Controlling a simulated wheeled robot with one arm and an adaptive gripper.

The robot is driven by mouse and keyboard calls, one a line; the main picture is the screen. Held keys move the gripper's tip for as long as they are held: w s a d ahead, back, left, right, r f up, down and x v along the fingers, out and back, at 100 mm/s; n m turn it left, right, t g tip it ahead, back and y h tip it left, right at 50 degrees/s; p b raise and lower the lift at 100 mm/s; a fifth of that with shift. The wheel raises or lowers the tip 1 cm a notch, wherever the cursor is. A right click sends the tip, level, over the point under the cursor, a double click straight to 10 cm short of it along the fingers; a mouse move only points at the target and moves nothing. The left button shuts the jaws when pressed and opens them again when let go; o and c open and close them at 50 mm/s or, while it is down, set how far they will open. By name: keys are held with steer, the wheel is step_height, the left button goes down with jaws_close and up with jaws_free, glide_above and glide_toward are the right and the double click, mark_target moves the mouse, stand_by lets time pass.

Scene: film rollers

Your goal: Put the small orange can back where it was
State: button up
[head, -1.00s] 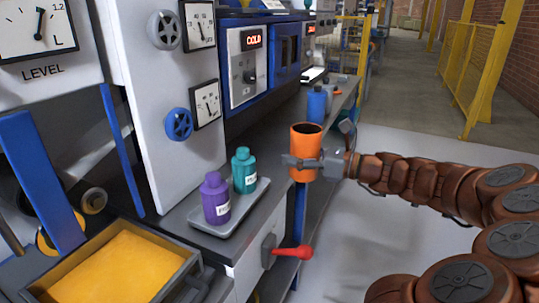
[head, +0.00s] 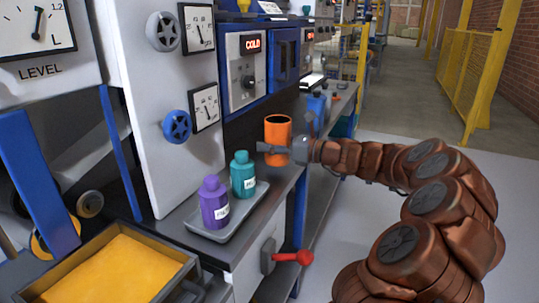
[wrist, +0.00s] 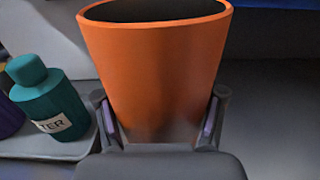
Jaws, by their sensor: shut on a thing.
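The small orange can (head: 277,136) is upright with an open, dark top. My gripper (head: 277,152) is shut around its lower part, and the can is over the counter's right edge area, right of the teal bottle. In the wrist view the orange can (wrist: 155,65) fills the middle, with a finger pressed on each side. I cannot tell whether its base touches the counter.
A grey tray (head: 218,234) on the counter holds a purple bottle (head: 214,204) and a teal bottle (head: 243,175). A red-handled lever (head: 292,257) sticks out below. A blue container (head: 316,108) stands farther back. The counter (head: 262,200) beside the tray is bare.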

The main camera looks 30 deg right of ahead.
steer(key=shift+f+b, duration=0.55)
steer(key=shift+f, duration=1.25)
steer(key=shift+f, duration=0.15)
steer(key=o, duration=1.6)
steer(key=shift+c, duration=0.2)
steer(key=p+v, duration=0.2)
steer(key=v, duration=1)
